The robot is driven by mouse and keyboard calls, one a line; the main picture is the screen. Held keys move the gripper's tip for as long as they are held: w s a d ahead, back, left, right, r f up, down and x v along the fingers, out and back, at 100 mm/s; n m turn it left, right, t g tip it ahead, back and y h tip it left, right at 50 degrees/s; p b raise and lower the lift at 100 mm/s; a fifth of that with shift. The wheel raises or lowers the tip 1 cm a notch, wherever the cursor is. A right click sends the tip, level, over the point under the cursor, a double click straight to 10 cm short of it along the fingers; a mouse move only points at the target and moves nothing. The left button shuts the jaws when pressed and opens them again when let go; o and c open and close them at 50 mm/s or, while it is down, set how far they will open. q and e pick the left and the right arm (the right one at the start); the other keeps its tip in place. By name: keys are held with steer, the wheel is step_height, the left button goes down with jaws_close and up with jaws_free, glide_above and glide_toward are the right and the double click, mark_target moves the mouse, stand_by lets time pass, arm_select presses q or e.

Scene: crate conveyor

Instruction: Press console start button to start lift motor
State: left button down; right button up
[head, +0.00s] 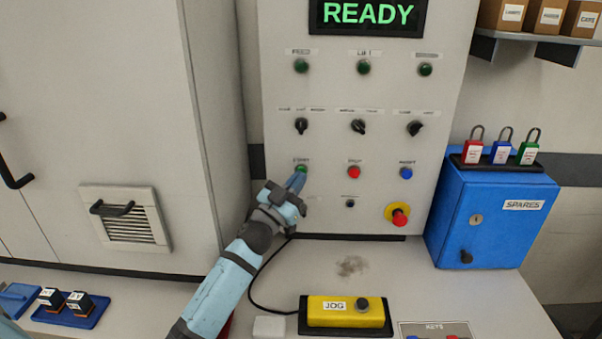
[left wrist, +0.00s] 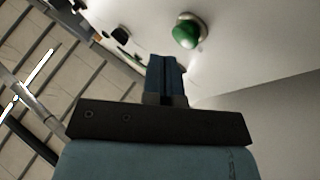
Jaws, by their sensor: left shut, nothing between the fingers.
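The grey console panel (head: 330,100) stands upright at the back of the bench, with a lit display (head: 367,14) reading READY. The green start button (head: 302,169) is at the left of the lower button row; it also shows in the left wrist view (left wrist: 187,33). My left gripper (head: 298,180) is shut and empty, its blue fingertips close to the start button. In the left wrist view the fingertips (left wrist: 166,62) are just below and left of the button. I cannot tell whether they touch the panel. My right gripper is not in view.
A red button (head: 354,172), a blue button (head: 406,173) and a red emergency stop (head: 399,216) are on the same panel. A yellow JOG box (head: 340,311) with a cable lies on the bench. A blue SPARES box (head: 490,222) stands at the right.

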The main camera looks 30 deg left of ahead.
arm_select(q)
steer(key=shift+w, duration=0.1)
steer(key=shift+w+a, duration=0.2)
steer(key=shift+w, duration=0.05)
stand_by(0.3)
steer(key=shift+w+a, duration=0.25)
steer(key=shift+w, duration=0.1)
stand_by(0.7)
stand_by(0.3)
steer(key=shift+s+d+p, duration=0.45)
steer(key=shift+s+p, duration=0.1)
steer(key=shift+s, duration=0.15)
steer(key=s+d, duration=0.1)
steer(key=s+p, duration=0.1)
steer(key=s, duration=0.1)
steer(key=s+d, duration=0.1)
steer(key=shift+s+d, duration=0.15)
steer(key=shift+d, duration=0.15)
